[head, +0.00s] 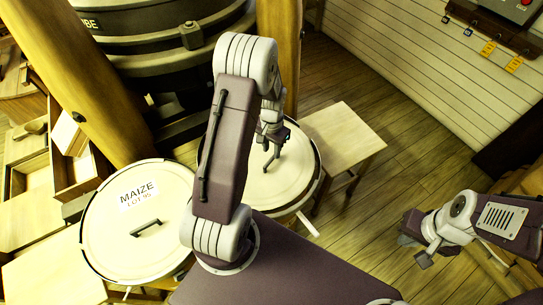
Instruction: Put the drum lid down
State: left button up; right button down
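A round cream drum lid (110,250) labelled MAIZE LOT 95, with a dark bar handle (147,228), lies at the left. A second round cream lid (292,178) with a dark rim is right of it, partly hidden behind my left arm. My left gripper (268,158) points down over the middle of this second lid. I cannot tell whether its fingers are around a handle, or whether the lid is raised or resting. My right gripper (415,248) is at the right, above the floor, with its fingers apart and nothing between them.
A square wooden stool (343,135) stands right of the second lid. A large dark drum machine (165,40) stands behind, between thick wooden posts (90,80). Wooden bins (75,165) are at the far left. The plank floor (420,130) is clear toward the right wall.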

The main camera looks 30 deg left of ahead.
pick_arm(q)
notch_tip(320, 180, up, 6)
jog(key=s+d+r+n+t, duration=0.1)
jog(key=s+d+r, duration=0.3)
jog(key=s+d, duration=0.6)
jog(key=shift+s+d+r, duration=0.2)
jog(key=shift+s+r, duration=0.15)
jog(key=shift+s, duration=0.7)
jog(key=shift+s, duration=0.1)
